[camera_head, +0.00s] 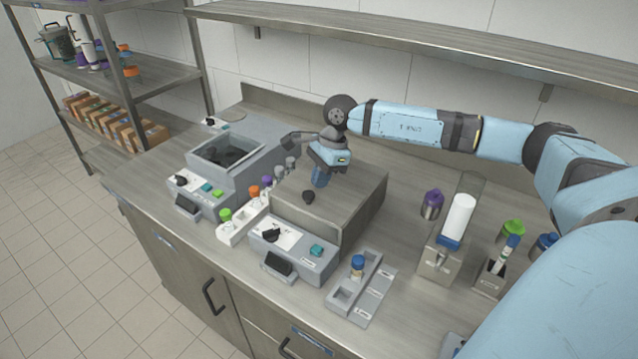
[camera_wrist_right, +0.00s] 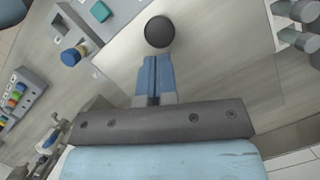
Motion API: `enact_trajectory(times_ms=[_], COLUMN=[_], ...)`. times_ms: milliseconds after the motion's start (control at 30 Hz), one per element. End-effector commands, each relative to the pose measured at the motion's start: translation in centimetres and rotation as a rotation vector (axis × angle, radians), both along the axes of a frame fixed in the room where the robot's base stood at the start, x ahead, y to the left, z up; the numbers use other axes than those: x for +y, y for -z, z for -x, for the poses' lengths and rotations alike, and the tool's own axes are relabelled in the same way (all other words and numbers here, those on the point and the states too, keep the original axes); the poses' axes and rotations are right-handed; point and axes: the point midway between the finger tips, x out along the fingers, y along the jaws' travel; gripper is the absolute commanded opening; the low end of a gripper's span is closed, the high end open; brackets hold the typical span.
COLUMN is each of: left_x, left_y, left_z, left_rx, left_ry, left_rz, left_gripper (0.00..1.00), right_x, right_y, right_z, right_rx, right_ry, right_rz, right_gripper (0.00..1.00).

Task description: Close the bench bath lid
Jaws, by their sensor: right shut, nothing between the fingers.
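The bench bath is the grey box with the front panel (camera_head: 292,255). Its flat grey lid (camera_head: 345,190) lies level over the top, and I see no gap at its edges. A round black knob (camera_head: 308,196) stands on the lid; it also shows in the right wrist view (camera_wrist_right: 159,31). My right gripper (camera_head: 319,178) is above the lid beside the knob, pointing down. Its blue fingers (camera_wrist_right: 154,66) are together and empty, with the tips close to the knob. I cannot tell whether they touch the knob or the lid. My left gripper is not in view.
A second device with an open dark basin (camera_head: 228,150) stands at left. A white rack (camera_head: 238,228) with coloured-cap bottles lies between the two. A grey tray (camera_head: 357,285), a purple-cap bottle (camera_head: 432,204) and a holder with a white cylinder (camera_head: 458,220) stand right. A shelf (camera_head: 430,45) runs above.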

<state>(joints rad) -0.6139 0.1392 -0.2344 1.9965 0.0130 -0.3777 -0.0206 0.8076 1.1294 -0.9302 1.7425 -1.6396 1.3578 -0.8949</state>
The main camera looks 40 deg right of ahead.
Motion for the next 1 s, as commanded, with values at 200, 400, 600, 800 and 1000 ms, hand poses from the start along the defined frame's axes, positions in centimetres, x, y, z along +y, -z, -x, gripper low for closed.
enact_trajectory(times_ms=[200, 400, 600, 800, 1000], left_x=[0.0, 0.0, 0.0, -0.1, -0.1], left_y=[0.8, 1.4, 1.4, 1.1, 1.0], left_z=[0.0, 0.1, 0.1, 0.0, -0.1], left_rx=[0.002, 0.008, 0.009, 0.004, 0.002], left_ry=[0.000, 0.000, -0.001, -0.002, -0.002], left_rz=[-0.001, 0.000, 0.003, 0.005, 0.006], left_gripper=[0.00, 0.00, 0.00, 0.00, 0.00], right_x=[-1.5, -2.7, -3.4, -3.6, -3.6], right_y=[-4.7, -8.7, -11.0, -11.6, -11.6], right_z=[0.2, 0.5, 0.6, 0.7, 0.7], right_rx=[-0.006, -0.004, -0.002, 0.000, 0.000], right_ry=[0.002, 0.001, 0.001, 0.000, 0.000], right_rz=[0.001, 0.002, 0.000, 0.000, 0.000], right_gripper=[0.00, 0.00, 0.00, 0.00, 0.00])
